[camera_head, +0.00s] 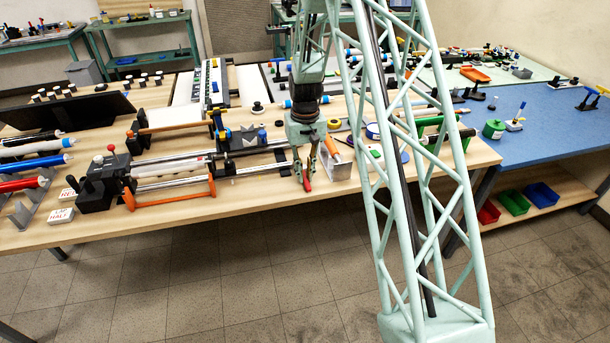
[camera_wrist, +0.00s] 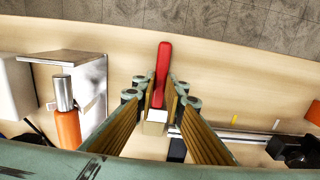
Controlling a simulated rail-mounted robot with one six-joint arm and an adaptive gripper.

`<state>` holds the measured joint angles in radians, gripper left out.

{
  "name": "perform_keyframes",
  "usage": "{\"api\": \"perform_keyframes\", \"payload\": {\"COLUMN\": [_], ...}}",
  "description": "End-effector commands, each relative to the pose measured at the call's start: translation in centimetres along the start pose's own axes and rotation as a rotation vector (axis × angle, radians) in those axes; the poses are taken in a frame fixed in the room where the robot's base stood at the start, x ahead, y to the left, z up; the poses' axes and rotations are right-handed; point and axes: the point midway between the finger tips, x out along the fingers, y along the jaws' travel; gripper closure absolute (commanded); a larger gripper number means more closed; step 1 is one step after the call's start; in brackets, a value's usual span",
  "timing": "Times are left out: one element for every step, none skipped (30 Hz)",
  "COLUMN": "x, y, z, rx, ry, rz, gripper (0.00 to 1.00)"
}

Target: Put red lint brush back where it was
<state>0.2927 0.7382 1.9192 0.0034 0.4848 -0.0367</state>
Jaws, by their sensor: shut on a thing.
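The red lint brush is in my gripper. In the wrist view its red handle (camera_wrist: 162,70) points up the picture, and a pale block-like end (camera_wrist: 155,120) sits between the fingers. My gripper (camera_wrist: 160,95) is shut on the brush, with a finger on each side. In the head view the gripper (camera_head: 303,172) points down over the front part of the wooden table, and the red brush (camera_head: 307,184) shows at its tips. I cannot tell whether the brush touches the table.
A metal bracket (camera_wrist: 85,85) and an orange-handled tool (camera_wrist: 67,125) stand close beside the gripper. A roller frame with orange bars (camera_head: 170,199) lies to the left. The table's front edge is near. A blue table (camera_head: 545,125) stands at right.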

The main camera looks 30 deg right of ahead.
Motion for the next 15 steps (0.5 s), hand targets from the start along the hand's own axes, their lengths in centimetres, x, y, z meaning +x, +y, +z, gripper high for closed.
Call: {"api": "perform_keyframes", "payload": {"x": [0.04, 0.04, 0.03, 0.02, 0.02, 0.02, 0.02, 0.03, 0.07, 0.12, 0.19, 0.28, 0.34, 0.40, 0.36], "y": [0.00, 0.00, 0.00, 0.00, 0.00, 0.00, 0.00, 0.00, 0.00, 0.00, 0.00, 0.00, 0.00, 0.00, 0.00], "z": [-0.01, -0.01, -0.01, -0.01, 0.00, 0.00, 0.00, 0.00, 0.00, 0.00, 0.00, 0.01, 0.01, 0.01, 0.01], "rx": [0.000, 0.000, 0.000, 0.000, 0.000, 0.000, 0.000, 0.000, 0.000, 0.000, 0.000, 0.000, 0.000, 0.000, 0.000], "ry": [0.000, 0.000, 0.000, 0.000, 0.000, 0.000, 0.000, 0.000, 0.000, 0.000, 0.000, 0.000, 0.000, 0.000, 0.000], "rz": [0.000, 0.000, 0.000, 0.000, 0.000, 0.000, 0.000, 0.000, 0.000, 0.000, 0.000, 0.000, 0.000, 0.000, 0.000], "gripper": [0.98, 0.98, 0.98, 0.98, 0.98, 0.98, 0.98, 0.98, 0.98, 0.98, 0.98, 0.98, 0.98, 0.98, 0.87]}}
